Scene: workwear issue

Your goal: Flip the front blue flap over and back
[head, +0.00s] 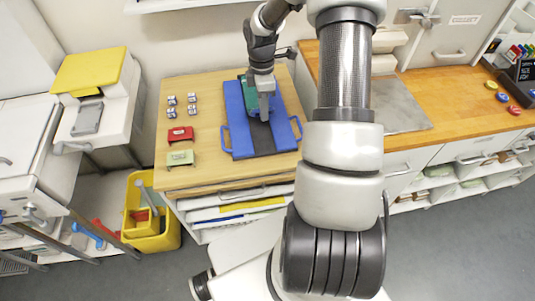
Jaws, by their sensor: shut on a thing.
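A blue folding board (239,131) lies on the light wooden tabletop, with a blue side panel and a handle loop on each side. A dark grey strip (262,139) shows bare at the front middle of the board. My gripper (266,114) points down over the middle of the board, shut on what looks like the front blue flap (254,112), which is raised off the strip. A green piece (243,84) shows behind, partly hidden by my gripper. The exact grip and the flap's angle are too small to make out.
A grey mat (402,106) lies on the right counter. A yellow bin (152,238) stands on the floor.

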